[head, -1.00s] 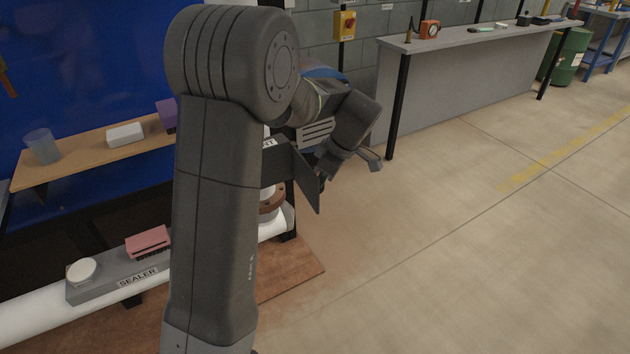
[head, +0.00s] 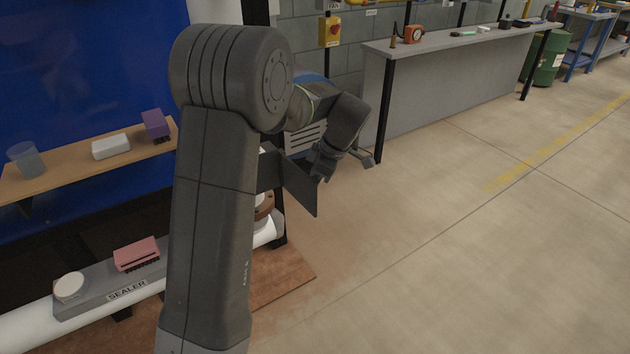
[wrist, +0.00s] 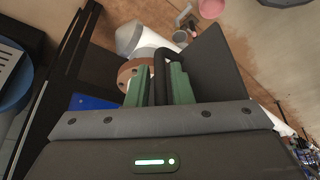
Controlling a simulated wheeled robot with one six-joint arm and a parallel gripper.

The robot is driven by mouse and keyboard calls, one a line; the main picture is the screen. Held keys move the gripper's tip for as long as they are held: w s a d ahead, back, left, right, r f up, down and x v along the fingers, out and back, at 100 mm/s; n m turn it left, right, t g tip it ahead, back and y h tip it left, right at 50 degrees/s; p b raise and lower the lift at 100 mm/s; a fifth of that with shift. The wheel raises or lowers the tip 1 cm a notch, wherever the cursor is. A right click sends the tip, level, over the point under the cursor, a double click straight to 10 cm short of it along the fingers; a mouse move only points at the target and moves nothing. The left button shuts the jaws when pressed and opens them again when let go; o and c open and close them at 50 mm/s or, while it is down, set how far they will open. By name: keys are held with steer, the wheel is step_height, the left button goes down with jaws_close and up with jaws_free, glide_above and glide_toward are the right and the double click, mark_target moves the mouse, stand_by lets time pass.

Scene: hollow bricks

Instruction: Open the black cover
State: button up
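The black cover (head: 301,188) is a dark flat plate, swung out at an angle from a dark box (head: 268,168) that my arm partly hides. In the wrist view the cover (wrist: 212,62) stands at the right of my fingers. My gripper (head: 320,172) is at the cover in the head view, its fingertips hard to make out there. In the wrist view the green fingers of my gripper (wrist: 160,88) stand close on both sides of a black bar-like handle (wrist: 160,75) and look shut on it.
A white pipe (head: 268,232) with a brown flange (head: 264,206) runs below the box. A shelf (head: 75,172) holds a cup, a white block and a purple brush. A pink brush (head: 136,254) lies on the sealer tray (head: 95,300). The floor to the right is free.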

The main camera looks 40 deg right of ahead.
steer(key=shift+r, duration=0.1)
steer(key=p+v, duration=0.2)
steer(key=v, duration=1.1)
steer(key=shift+s+r, duration=0.25)
steer(key=shift+d+f, duration=0.1)
steer(key=b+x, duration=0.2)
steer(key=x, duration=1.1)
steer(key=shift+w+f, duration=0.2)
steer(key=shift+f, duration=0.05)
steer(key=shift+f, duration=0.1)
steer(key=shift+a+m, duration=0.4)
stand_by(1.0)
